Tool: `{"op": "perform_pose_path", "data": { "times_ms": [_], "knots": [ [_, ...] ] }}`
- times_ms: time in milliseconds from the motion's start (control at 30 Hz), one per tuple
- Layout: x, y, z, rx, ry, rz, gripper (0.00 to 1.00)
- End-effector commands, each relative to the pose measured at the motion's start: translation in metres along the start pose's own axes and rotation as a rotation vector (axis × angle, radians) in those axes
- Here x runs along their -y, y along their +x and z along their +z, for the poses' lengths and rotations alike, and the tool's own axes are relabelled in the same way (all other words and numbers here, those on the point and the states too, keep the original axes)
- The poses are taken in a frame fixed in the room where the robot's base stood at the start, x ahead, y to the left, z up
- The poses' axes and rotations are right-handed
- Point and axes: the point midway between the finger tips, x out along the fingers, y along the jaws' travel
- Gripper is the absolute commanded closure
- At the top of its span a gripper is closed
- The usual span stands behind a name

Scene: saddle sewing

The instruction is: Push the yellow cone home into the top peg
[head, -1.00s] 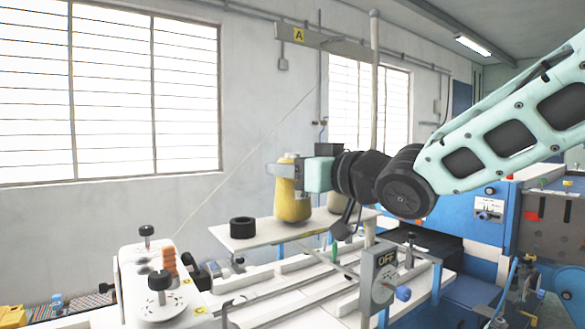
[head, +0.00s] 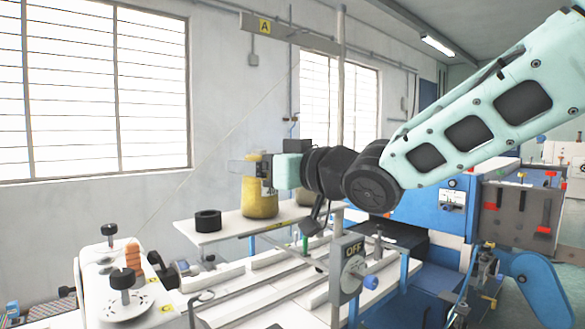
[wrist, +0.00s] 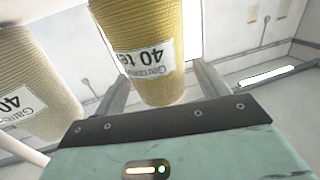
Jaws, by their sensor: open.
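The yellow cone (head: 260,200) stands upright on the white shelf (head: 215,233) in the head view. It also fills the upper middle of the wrist view (wrist: 152,55), its white "40" label showing. My gripper (head: 254,170) is open at the cone's upper part, one finger on either side. In the wrist view my fingers (wrist: 160,85) stand left and right of the cone, with gaps showing. The top peg cannot be made out; any peg under or inside the cone is hidden.
A second cone (wrist: 35,85) stands close by on the left in the wrist view, mostly hidden behind my wrist in the head view. A black ring (head: 208,220) lies on the shelf's left end. An OFF switch box (head: 347,268) stands below my arm.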

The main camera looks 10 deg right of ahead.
Motion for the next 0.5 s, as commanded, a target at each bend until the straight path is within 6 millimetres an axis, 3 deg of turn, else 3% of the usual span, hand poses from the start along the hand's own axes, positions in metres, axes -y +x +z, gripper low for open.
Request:
{"op": "perform_pose_path", "data": {
  "times_ms": [167,500],
  "knots": [
    [0.000,-0.029,0.001,-0.002,-0.003,0.003,0.27],
    [0.000,-0.109,0.000,-0.002,-0.003,0.003,0.27]
  ]
}}
